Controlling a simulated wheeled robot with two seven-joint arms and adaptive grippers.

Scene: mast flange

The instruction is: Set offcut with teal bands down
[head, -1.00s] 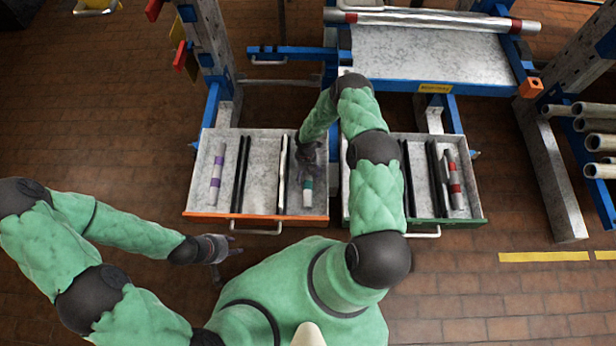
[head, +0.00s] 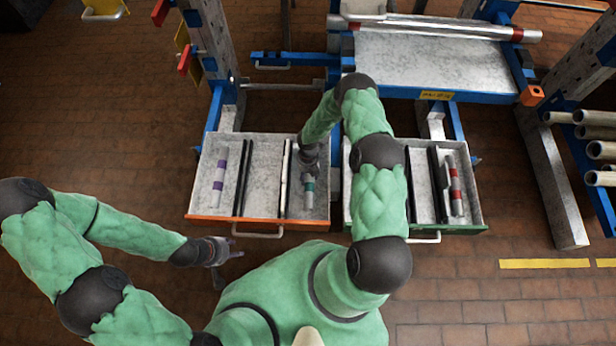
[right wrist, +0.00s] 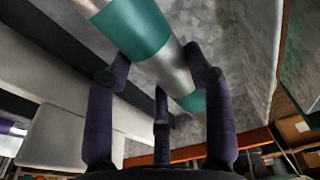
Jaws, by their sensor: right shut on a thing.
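The offcut with teal bands (head: 309,196) is a short grey metal tube in the rightmost compartment of the orange-fronted drawer (head: 232,225). My right gripper (head: 309,172) is shut on it from above and hides its far part. In the right wrist view, the tube (right wrist: 172,62) runs diagonally between the dark fingers (right wrist: 163,85), with a wide teal band and a second teal band beyond. I cannot tell whether it touches the drawer floor. My left gripper (head: 232,249) is empty, with fingers apart, in front of the drawer's left part.
A purple-banded offcut (head: 219,182) lies in the drawer's left compartment, with black and white dividers between. The green-fronted drawer (head: 465,229) on the right holds a red-banded offcut (head: 455,186). A blue-framed bench (head: 430,65) stands behind. Pipes (head: 595,133) stick out at right.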

